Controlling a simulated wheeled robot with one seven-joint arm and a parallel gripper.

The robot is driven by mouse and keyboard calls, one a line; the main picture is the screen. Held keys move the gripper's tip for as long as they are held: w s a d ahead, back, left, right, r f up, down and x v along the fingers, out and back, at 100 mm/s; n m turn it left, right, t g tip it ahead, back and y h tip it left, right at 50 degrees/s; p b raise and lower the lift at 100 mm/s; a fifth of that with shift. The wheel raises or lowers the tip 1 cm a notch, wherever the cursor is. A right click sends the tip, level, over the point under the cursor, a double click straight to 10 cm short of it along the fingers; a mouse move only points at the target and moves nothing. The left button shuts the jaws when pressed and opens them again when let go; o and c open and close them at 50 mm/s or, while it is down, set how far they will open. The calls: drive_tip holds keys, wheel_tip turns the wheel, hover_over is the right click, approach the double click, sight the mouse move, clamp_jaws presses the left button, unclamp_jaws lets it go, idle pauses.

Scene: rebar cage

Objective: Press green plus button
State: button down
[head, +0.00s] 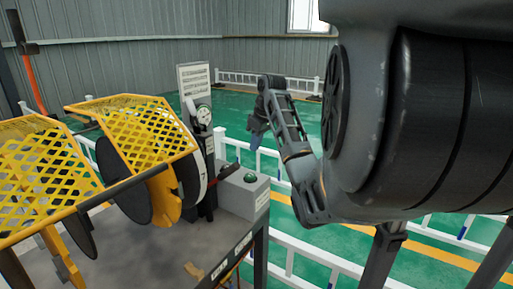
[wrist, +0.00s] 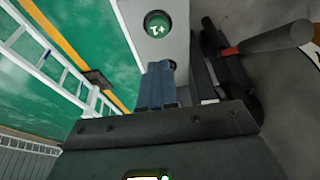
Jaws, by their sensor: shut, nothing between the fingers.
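The green button (head: 250,178) sits on top of a grey control box (head: 238,190) at the edge of the machine's table. In the wrist view the green button (wrist: 157,24) is round with a dark rim and a white plus-like marking. My gripper (head: 255,140) is above the control box in the head view, its fingers pointing down and apart from the button. In the wrist view my gripper (wrist: 159,66) shows blue fingers, shut together with nothing between them. The fingers point toward the box face below the green button and partly hide a second round button there.
A machine with yellow mesh guards (head: 130,120) and a round disc stands left of the control box. White railings (head: 300,245) run around the machine on the green floor.

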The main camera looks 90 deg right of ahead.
drive_tip(key=b, duration=0.2)
approach(249, 175)
drive_tip(key=x, duration=0.5)
drive_tip(key=shift+w+d, duration=0.1)
drive_tip(key=shift+d, duration=0.2)
drive_tip(key=shift+f+p, duration=0.3)
drive_tip(key=shift+f, duration=0.45)
drive_tip(key=shift+f, duration=0.1)
